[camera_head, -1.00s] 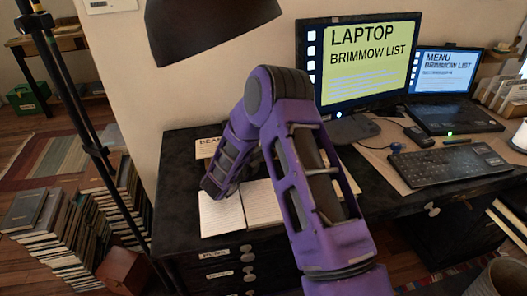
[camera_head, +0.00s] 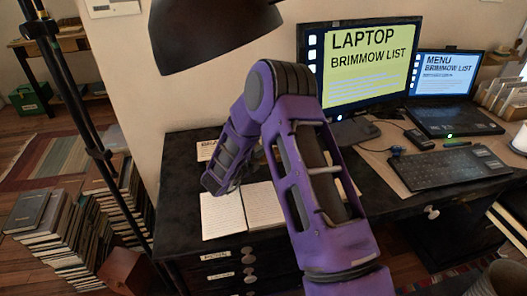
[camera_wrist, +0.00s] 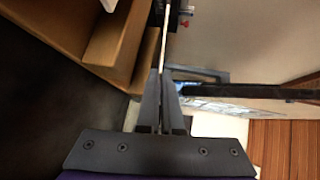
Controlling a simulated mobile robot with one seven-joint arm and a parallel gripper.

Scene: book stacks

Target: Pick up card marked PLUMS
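In the wrist view my gripper (camera_wrist: 162,82) has its two fingers nearly together. A thin pale strip (camera_wrist: 167,35), which looks like a card seen edge-on, runs out from between the fingertips. I cannot read any lettering on it, so PLUMS is not confirmed. In the head view my purple arm bends down to the left over the dark desk, and the gripper itself is hidden or too small to tell. A pale card (camera_head: 206,150) lies at the back left of the desk, its text unreadable and partly covered by my arm.
An open book (camera_head: 224,214) lies under my arm on the desk. A monitor (camera_head: 362,65), a laptop (camera_head: 445,85) and a keyboard (camera_head: 448,167) fill the right side. A black lamp (camera_head: 205,35) hangs overhead. Book stacks (camera_head: 60,230) stand on the floor at left.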

